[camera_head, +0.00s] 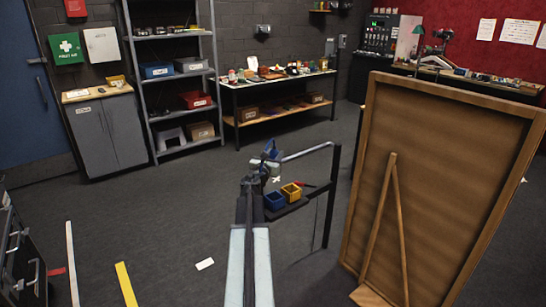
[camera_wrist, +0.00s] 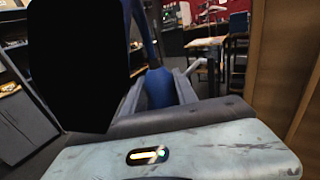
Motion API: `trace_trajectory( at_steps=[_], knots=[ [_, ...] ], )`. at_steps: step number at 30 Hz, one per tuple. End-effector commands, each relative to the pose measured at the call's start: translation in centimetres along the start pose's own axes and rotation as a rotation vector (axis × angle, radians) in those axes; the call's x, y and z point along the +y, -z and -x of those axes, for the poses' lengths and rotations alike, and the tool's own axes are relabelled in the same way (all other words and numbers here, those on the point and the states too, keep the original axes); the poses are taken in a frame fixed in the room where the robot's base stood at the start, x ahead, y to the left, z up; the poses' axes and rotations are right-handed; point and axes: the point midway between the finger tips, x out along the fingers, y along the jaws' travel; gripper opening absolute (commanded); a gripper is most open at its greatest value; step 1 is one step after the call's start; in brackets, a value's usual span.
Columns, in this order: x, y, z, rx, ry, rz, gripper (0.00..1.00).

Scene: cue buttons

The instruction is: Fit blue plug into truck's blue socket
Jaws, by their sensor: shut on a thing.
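My arm reaches forward from the bottom middle in the head view, and my gripper (camera_head: 266,163) is at its far end. It is shut on a small blue thing (camera_head: 270,148), which looks like the blue plug, held up in the air. In the wrist view, blue (camera_wrist: 160,85) shows between grey parts, and a large black shape covers the upper left. Just right of and beyond my arm is a dark cart (camera_head: 325,215) with a grey rail, perhaps the truck. I cannot make out a blue socket on it.
The cart's shelf carries a blue bin (camera_head: 275,201) and a yellow bin (camera_head: 292,192). A large wooden board (camera_head: 450,170) stands close on the right. A black case (camera_head: 20,260) is at the left edge.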

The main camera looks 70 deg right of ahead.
Motion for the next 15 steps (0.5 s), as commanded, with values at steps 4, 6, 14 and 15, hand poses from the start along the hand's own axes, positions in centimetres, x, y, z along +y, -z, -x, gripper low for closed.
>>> trace_trajectory(
  at_steps=[4, 6, 14, 15],
  knots=[
    [0.0, 1.7, 0.0, 0.000, 0.000, 0.000, 0.00],
    [0.0, 2.2, 0.0, 0.000, 0.000, 0.000, 0.00],
    [0.0, 4.3, 0.0, 0.000, 0.000, 0.000, 0.00],
    [0.0, 4.7, 0.0, 0.000, 0.000, 0.000, 0.00]
  ],
)
